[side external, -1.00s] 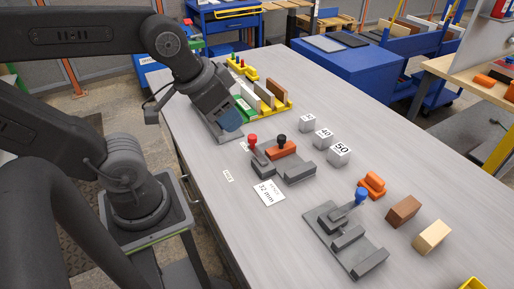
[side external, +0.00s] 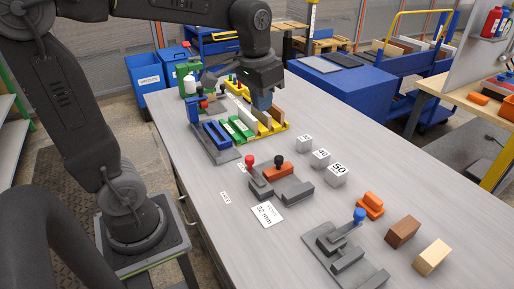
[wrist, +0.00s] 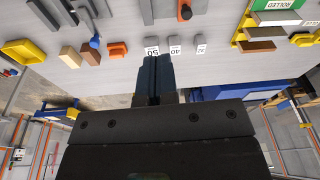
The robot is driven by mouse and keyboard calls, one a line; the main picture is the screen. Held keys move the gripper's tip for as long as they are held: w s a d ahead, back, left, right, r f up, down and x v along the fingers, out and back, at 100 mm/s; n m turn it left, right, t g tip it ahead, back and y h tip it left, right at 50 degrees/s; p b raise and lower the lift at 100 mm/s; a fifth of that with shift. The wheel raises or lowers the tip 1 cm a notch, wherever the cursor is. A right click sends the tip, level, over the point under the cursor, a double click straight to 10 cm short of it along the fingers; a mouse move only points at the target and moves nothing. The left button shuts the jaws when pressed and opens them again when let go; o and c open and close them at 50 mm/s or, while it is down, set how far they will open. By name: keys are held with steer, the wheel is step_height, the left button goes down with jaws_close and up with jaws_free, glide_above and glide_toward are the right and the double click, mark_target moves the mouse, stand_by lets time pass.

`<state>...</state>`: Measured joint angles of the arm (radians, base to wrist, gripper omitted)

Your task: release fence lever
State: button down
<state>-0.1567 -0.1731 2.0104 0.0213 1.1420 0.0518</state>
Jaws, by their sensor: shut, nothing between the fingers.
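My gripper (side external: 263,102) is shut and empty. It hangs in the air in front of the colored rack in the side view, with its blue fingers (wrist: 152,75) together in the wrist view. A grey fixture (side external: 290,192) holds an orange block (side external: 278,171), a red-knobbed lever (side external: 250,162) and a black knob (side external: 279,160). Another grey fixture (side external: 340,263) has a blue-knobbed lever (side external: 359,215) and is nearer the camera. It also shows at the wrist view's top left, with the blue knob (wrist: 95,42). I cannot tell which lever is the fence lever. My gripper touches neither.
Grey blocks marked with numbers, such as the 50 block (side external: 336,175), stand right of the red-knob fixture. An orange piece (side external: 370,205), a brown block (side external: 402,231) and a tan block (side external: 432,257) lie at right. Colored racks (side external: 238,130) fill the table's far left. A "32 mm" card (side external: 267,214) lies flat.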

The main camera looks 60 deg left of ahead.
steer(key=w+a+f+n+g+h, duration=0.1)
steer(key=w+a+f+g, duration=0.5)
steer(key=w+a+f, duration=0.7)
steer(key=shift+w+a+f+n+h, duration=0.35)
steer(key=shift+a+f, duration=0.45)
steer(key=shift+a, duration=0.35)
steer(key=x, duration=1)
steer(key=s, duration=0.2)
steer(key=shift+s+d, duration=0.3)
steer(key=shift+s, duration=0.05)
steer(key=shift+s+d, duration=0.15)
steer(key=shift+s, duration=0.4)
steer(key=shift+s+n, duration=0.1)
steer(key=shift+n, duration=0.15)
